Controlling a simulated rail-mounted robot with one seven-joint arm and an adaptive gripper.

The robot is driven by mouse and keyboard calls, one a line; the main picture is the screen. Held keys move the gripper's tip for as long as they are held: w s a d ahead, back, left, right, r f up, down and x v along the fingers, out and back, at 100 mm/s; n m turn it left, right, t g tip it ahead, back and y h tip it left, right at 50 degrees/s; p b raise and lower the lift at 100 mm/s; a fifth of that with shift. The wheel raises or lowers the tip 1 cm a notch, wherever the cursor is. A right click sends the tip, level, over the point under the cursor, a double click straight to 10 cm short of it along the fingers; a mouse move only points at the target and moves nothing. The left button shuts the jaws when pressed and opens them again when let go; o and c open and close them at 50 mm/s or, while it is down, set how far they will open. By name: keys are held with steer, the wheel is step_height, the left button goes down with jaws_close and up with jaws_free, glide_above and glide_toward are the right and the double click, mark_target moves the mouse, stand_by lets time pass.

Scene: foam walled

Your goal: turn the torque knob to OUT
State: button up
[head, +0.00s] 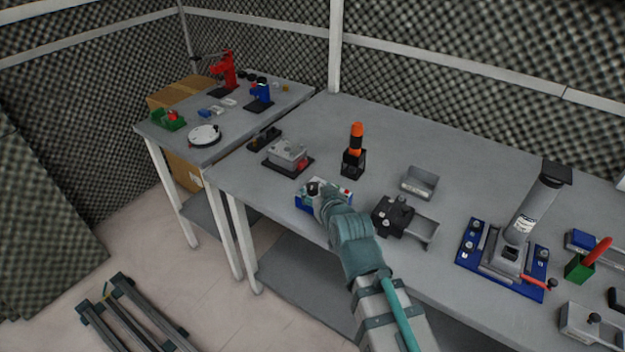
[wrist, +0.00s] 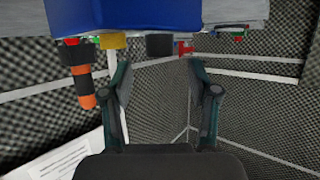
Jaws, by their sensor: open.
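A small blue and white box (head: 312,208) with a dark part on top and a red spot at its right sits near the front edge of the main table. My gripper (head: 322,192) is over it and hides much of its top. In the wrist view, which is upside down, the blue body (wrist: 150,15) fills the top. A black knob-like block (wrist: 160,45) projects from it, ahead of my open fingers (wrist: 160,78) and between them in the picture. A yellow part (wrist: 112,41) is beside it. I cannot read any labels or the knob's setting.
An orange and black post (head: 356,145) stands behind the box. A grey unit on a black base (head: 288,155) is to the left, a black fixture with a grey tray (head: 395,214) to the right. Table space behind is mostly clear; mesh-patterned walls enclose the back.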

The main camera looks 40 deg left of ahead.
mark_target(313, 186)
steer(key=shift+x, duration=2.65)
jaws_close()
